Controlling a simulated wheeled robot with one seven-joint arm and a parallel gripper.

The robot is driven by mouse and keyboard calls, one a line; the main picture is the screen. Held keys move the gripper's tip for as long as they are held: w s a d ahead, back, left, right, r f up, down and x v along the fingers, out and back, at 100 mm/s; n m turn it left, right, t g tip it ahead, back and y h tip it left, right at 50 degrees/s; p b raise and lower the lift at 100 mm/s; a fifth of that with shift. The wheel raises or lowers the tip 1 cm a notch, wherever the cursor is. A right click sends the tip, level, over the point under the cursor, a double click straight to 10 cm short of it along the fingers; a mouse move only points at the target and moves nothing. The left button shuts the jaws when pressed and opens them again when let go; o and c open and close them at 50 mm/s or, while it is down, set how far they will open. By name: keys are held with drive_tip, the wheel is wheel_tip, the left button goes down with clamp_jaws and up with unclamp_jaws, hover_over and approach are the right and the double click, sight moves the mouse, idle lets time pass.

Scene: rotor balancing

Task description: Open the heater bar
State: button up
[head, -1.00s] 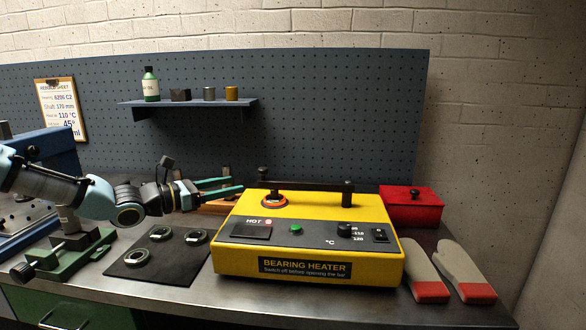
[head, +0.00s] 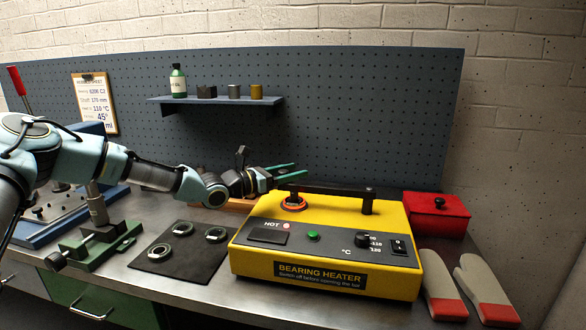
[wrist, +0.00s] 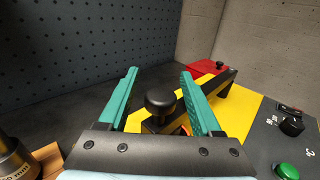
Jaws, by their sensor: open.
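The yellow bearing heater (head: 325,285) stands on the bench. Its dark heater bar (head: 335,190) lies across the top, with a post at its right end. An orange-rimmed ring (head: 293,203) sits under the bar's left part. My gripper (head: 297,169) is open at the bar's left end. In the wrist view, a round black knob (wrist: 160,97) at the bar's near end appears between the two green fingers of my gripper (wrist: 160,72), with gaps on both sides. The bar (wrist: 222,84) runs away behind the right finger. The knob is not clear in the head view.
A red box (head: 437,215) and pale mitts (head: 440,280) lie right of the heater. A dark mat (head: 180,262) with several bearings lies left. The pegboard (head: 340,110) with its shelf (head: 215,101) stands behind. A green vise (head: 95,245) is farther left.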

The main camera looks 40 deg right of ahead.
drive_tip(key=shift+d, duration=0.1)
drive_tip(key=shift+c, duration=0.4)
clamp_jaws()
idle(1.0)
